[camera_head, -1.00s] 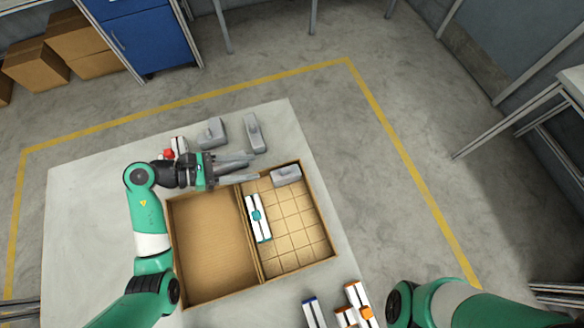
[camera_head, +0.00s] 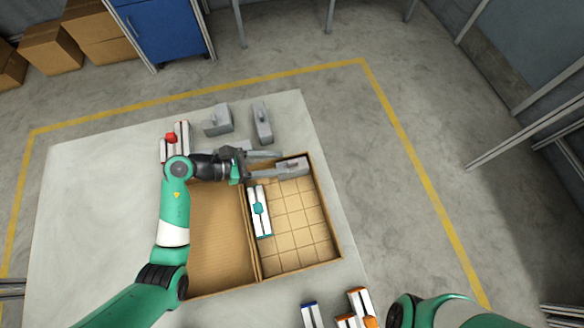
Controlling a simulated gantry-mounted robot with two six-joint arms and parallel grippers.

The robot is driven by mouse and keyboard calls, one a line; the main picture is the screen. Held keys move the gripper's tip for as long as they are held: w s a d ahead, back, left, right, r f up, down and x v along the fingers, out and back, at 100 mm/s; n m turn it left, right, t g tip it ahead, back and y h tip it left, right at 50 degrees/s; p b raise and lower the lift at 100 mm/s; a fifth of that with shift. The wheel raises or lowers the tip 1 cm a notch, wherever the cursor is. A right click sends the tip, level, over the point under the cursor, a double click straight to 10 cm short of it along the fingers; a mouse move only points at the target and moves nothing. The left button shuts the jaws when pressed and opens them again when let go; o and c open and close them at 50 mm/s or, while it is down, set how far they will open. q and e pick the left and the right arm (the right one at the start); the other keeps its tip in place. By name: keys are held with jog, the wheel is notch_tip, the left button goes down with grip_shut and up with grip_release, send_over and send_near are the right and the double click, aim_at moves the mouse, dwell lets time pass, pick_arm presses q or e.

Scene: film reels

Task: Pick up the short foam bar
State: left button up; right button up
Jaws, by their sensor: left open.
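A short grey foam bar (camera_head: 294,167) lies in the top right part of the cardboard box's gridded compartment. My left gripper (camera_head: 277,165) is open at its left end, with one finger toward the bar's far side and the other toward its near side. I cannot tell whether either finger touches it. Two more grey pieces stand on the table behind the box, one wider (camera_head: 217,120) and one longer (camera_head: 262,123). Part of another grey piece is hidden behind my left gripper. My right gripper is out of view; only the arm shows at the bottom right.
The cardboard box (camera_head: 330,222) has a divider; its left compartment looks empty. A white piece with a teal part (camera_head: 260,212) lies beside the divider in the right one. White pieces with red parts (camera_head: 174,143) stand behind left, and others (camera_head: 358,305) in front.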

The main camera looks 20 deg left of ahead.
aim_at(288, 163)
pick_arm(q)
jog(key=x, duration=0.3)
jog(key=shift+w+d+f+b, duration=0.2)
jog(key=shift+d+f+b, duration=0.05)
jog(key=shift+b, duration=0.15)
grip_shut()
dwell(1.0)
